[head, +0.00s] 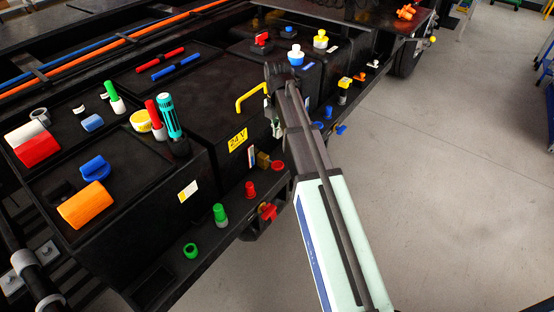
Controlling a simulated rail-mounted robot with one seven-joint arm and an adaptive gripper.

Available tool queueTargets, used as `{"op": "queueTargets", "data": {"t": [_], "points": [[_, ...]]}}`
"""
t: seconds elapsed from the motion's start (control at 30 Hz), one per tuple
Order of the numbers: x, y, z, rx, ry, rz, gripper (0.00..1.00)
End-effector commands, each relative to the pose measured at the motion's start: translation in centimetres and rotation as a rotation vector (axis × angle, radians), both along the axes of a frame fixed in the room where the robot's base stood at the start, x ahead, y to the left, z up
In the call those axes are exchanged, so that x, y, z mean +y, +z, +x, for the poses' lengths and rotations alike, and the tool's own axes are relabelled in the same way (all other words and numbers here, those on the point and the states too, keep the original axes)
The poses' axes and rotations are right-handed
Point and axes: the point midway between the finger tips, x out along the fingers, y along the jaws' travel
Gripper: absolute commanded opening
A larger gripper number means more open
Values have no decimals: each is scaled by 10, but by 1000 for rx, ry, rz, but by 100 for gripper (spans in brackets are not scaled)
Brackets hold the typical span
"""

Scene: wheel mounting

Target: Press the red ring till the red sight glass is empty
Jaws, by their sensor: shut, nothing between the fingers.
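A short red collar-like piece (250,190) stands on the black ledge along the front of the box row; I take it as the red ring, though it is small here. A second red piece (277,165) sits farther back on that ledge, close to my arm. A narrow upright strip with pale and red parts (252,158) is on the box front behind them; it may be the red sight glass, but its level is too small to read. My gripper (276,72) is shut and empty, above the boxes beside the yellow handle, well apart from the red pieces.
A red valve handle (267,211) sticks out from the ledge. A green fitting (220,214) and a green ring (190,250) stand to the left. A yellow handle (252,95) rises from the middle box. The grey floor (450,180) at right is open.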

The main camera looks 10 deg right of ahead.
Motion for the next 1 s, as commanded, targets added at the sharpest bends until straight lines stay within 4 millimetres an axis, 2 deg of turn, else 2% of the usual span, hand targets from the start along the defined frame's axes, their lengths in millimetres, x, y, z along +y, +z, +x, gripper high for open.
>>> {"op": "queueTargets", "data": {"t": [0.57, 0.77, 1.0], "points": [[0, -6, 0, 0, 25, 0, 0], [0, -29, -1, 2, 25, 0, 0], [0, -70, -1, 2, 24, 0, 0]]}}
